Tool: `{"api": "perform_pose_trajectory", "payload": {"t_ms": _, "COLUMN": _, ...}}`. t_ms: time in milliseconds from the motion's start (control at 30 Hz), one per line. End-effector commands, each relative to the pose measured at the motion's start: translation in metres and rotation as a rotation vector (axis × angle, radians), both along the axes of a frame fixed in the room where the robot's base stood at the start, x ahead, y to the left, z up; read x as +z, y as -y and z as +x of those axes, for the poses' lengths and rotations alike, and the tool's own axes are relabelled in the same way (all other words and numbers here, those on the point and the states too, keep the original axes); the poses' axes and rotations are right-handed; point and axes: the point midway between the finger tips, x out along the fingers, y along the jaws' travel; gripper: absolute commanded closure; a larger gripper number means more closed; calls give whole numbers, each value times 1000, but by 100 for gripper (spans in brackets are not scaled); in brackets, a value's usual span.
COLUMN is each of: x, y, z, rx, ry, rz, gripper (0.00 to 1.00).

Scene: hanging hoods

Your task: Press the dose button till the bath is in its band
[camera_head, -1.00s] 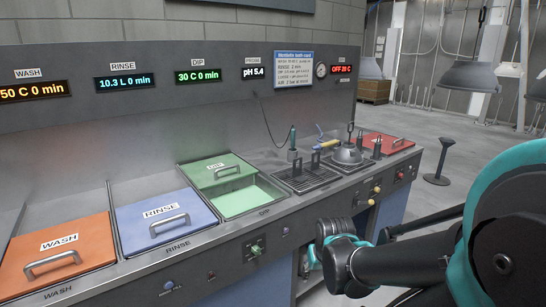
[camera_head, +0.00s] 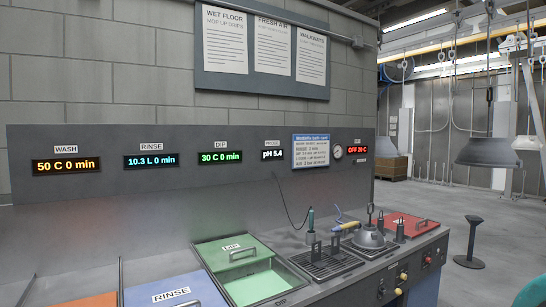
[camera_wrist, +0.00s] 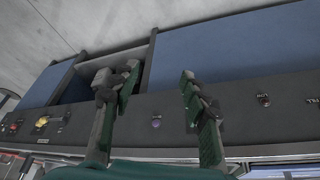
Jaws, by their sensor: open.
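A purple button (camera_wrist: 156,122) on the bench's front panel shows between the fingers of my gripper (camera_wrist: 158,75) in the wrist view. I cannot read a label there, so I cannot tell whether it is the dose button. My gripper is open and empty, with no visible contact with the button. The green dip bath (camera_head: 262,286) has its lid (camera_head: 240,253) over the back part and pale green liquid in front. The probe display (camera_head: 273,154) reads pH 5.4. The dip display (camera_head: 220,157) reads 30 C 0 min. My gripper is outside the head view.
A blue rinse lid (camera_head: 178,290) and a red lid (camera_head: 405,224) flank the dip bath and drain racks (camera_head: 327,263). Yellow knobs (camera_head: 403,277) are on the front panel. The bath card (camera_head: 311,151) is too small to read. A stand (camera_head: 470,240) is on the floor at right.

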Motion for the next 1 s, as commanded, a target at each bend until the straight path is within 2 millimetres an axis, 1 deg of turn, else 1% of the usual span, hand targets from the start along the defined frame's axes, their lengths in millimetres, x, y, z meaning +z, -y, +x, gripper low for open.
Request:
{"api": "perform_pose_trajectory", "payload": {"t_ms": 167, "x": 0, "y": 0, "z": 0, "rx": 0, "ry": 0, "rz": 0, "gripper": 55}}
{"api": "perform_pose_trajectory", "payload": {"t_ms": 200, "x": 0, "y": 0, "z": 0, "rx": 0, "ry": 0, "rz": 0, "gripper": 57}}
{"api": "perform_pose_trajectory", "payload": {"t_ms": 500, "x": 0, "y": 0, "z": 0, "rx": 0, "ry": 0, "rz": 0, "gripper": 95}}
{"api": "perform_pose_trajectory", "payload": {"t_ms": 533, "x": 0, "y": 0, "z": 0, "rx": 0, "ry": 0, "rz": 0, "gripper": 98}}
{"api": "perform_pose_trajectory", "payload": {"t_ms": 567, "x": 0, "y": 0, "z": 0, "rx": 0, "ry": 0, "rz": 0, "gripper": 100}}
{"api": "perform_pose_trajectory", "payload": {"t_ms": 1000, "x": 0, "y": 0, "z": 0, "rx": 0, "ry": 0, "rz": 0, "gripper": 100}}
